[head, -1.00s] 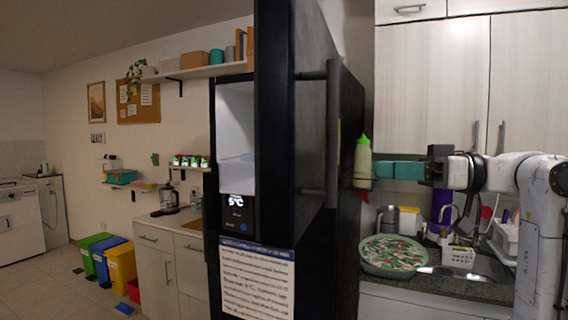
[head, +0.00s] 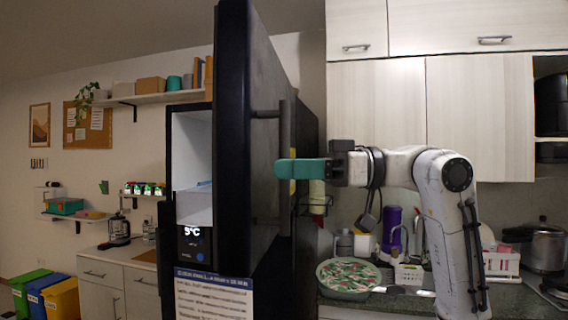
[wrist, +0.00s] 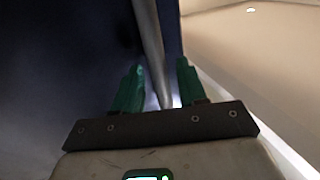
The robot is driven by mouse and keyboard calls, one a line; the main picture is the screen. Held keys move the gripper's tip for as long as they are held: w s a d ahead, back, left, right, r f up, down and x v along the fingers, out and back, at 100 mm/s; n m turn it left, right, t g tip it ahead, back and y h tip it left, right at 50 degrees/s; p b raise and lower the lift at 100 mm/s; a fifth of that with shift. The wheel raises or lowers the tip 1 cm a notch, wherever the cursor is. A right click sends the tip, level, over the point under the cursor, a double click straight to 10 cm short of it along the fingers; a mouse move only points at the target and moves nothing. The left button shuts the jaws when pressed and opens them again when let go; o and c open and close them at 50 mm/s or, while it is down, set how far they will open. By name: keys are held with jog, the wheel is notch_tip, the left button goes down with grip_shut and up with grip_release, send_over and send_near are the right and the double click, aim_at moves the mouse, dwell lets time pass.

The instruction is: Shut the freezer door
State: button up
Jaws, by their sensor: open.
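The dark freezer door (head: 233,70) stands swung open, edge-on to me in the head view. Its dark bar handle (head: 286,125) is on the right-hand face. The pale freezer interior (head: 192,148) shows to the left of the door. My gripper (head: 280,169), with teal fingers, is at the handle's mid-height and hides part of it. In the wrist view, the handle bar (wrist: 148,38) runs between the two spread green fingers of my gripper (wrist: 160,88). I cannot tell whether either finger touches it.
A counter with a patterned tray (head: 348,296), a purple bottle (head: 392,230) and a dish rack (head: 408,274) lies to the right. Bins (head: 58,298) stand on the floor at left.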

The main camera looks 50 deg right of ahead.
jog(key=shift+w+a, duration=0.4)
jog(key=shift+w, duration=0.1)
jog(key=shift+c, duration=0.4)
grip_shut()
